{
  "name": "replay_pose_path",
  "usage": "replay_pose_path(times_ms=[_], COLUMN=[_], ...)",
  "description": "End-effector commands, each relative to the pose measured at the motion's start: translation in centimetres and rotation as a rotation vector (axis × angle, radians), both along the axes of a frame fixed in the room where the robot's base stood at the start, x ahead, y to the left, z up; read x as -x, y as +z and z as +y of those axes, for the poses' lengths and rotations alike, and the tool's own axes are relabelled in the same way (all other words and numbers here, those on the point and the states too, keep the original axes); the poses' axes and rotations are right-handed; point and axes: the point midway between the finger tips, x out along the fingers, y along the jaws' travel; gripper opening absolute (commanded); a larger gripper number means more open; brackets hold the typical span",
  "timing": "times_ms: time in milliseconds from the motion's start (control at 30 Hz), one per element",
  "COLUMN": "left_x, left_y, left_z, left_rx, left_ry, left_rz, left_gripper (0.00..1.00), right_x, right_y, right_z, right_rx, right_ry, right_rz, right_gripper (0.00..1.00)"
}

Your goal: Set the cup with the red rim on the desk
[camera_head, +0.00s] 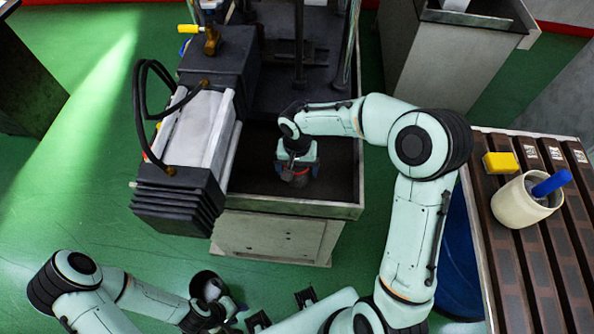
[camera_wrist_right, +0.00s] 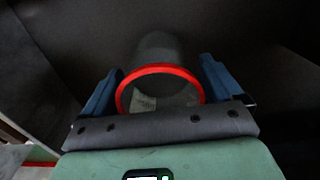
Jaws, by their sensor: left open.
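The cup with the red rim (camera_wrist_right: 160,68) is a dark grey cup, its open red-rimmed mouth facing the camera in the right wrist view. In the head view it shows small and partly hidden (camera_head: 299,181), inside the machine's dark tray. My right gripper (camera_head: 297,170) reaches into that tray. The brown slatted desk (camera_head: 540,262) is on the right.
A cream pot (camera_head: 520,205) with a blue-handled tool (camera_head: 552,183) stands on the desk beside a yellow block (camera_head: 501,163). The machine's tray rim (camera_head: 290,205) and posts surround my right gripper. The desk's nearer slats are clear.

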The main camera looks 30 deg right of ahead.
Motion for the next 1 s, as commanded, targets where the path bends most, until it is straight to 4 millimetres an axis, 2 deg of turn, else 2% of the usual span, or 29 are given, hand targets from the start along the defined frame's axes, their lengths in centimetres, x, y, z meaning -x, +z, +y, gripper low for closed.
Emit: replay_pose_path(times_ms=[33, 133, 200, 467, 667, 867, 1000], left_x=[0.0, 0.0, 0.0, 0.0, -0.1, -0.4, -0.8], left_y=[0.0, 0.0, 0.0, 0.0, 0.2, 0.6, 1.2], left_z=[0.0, 0.0, 0.0, 0.0, 0.0, 0.0, 0.0], left_rx=[0.000, 0.000, 0.000, 0.000, 0.000, 0.001, 0.000], left_ry=[0.000, 0.000, 0.000, 0.000, -0.001, 0.000, 0.000], left_rz=[0.000, 0.000, 0.000, 0.000, -0.001, -0.005, -0.009], left_gripper=[0.43, 0.43, 0.43, 0.43, 0.43, 0.43, 0.43], right_x=[0.0, 0.0, 0.0, -0.1, -0.1, -0.2, -0.2], right_y=[0.0, 0.0, 0.1, 0.3, 2.1, 6.8, 11.2], right_z=[0.0, 0.0, 0.0, 0.0, 0.0, 0.0, 0.0], right_rx=[0.000, 0.000, 0.000, 0.000, 0.001, 0.000, 0.000], right_ry=[0.000, 0.000, 0.000, 0.000, -0.001, 0.000, 0.000], right_rz=[0.000, 0.000, -0.001, -0.002, -0.005, -0.009, -0.010], right_gripper=[0.74, 0.41, 0.32, 0.32, 0.32, 0.32, 0.32])
